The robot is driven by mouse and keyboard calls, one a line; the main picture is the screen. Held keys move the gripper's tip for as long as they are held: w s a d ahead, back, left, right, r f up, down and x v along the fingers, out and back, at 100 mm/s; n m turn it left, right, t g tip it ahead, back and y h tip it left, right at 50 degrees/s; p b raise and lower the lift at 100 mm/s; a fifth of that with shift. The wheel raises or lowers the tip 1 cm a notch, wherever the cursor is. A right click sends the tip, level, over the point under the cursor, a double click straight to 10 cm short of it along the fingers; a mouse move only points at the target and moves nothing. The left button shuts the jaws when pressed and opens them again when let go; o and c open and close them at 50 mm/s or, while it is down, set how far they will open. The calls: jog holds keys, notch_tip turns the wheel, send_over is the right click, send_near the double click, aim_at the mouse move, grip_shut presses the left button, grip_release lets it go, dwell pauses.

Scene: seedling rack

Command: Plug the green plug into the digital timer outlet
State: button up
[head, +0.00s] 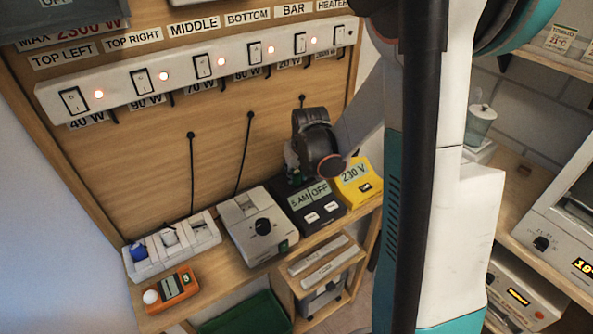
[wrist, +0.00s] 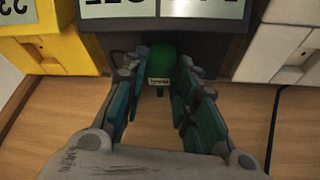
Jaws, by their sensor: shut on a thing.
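The digital timer (head: 328,214) is a dark box on the shelf, its display reading 5 AM and OFF. In the wrist view its dark body (wrist: 215,52) is at the top. The green plug (wrist: 159,62), with a small white label, is between my gripper's fingers, up against the timer's dark face. My gripper (head: 292,172) is shut on it, at the back left of the timer in the head view. Both fingers (wrist: 160,80) show in the wrist view. The outlet's holes are hidden, so I cannot tell whether the plug's pins are in.
A yellow 230 V meter (head: 350,191) stands right of the timer; a white dial timer (head: 248,242) stands left. Further left are a white power strip (head: 145,266) and an orange device (head: 182,292). A switch bar (head: 130,95) and hanging black cables are behind.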

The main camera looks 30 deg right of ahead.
jog(key=shift+f, duration=0.1)
jog(key=o, duration=1.2)
jog(key=shift+c, duration=0.2)
jog(key=v, duration=1.2)
jog(key=shift+a, duration=0.15)
jog(key=s+a+r, duration=0.1)
jog(key=a+r, duration=0.3)
jog(key=a, duration=0.5)
jog(key=s+a+f+n+t+b, duration=0.1)
jog(key=s+a+b, duration=0.1)
jog(key=s, duration=0.5)
jog(key=s+a+f+n+t+y+b, duration=0.1)
jog(key=s+a+f+b, duration=0.1)
jog(key=s+a, duration=0.2)
jog(key=s, duration=0.3)
jog(key=shift+s+n+t+b, duration=0.3)
jog(key=shift+s+t+b, duration=0.05)
jog(key=shift+s+t, duration=0.05)
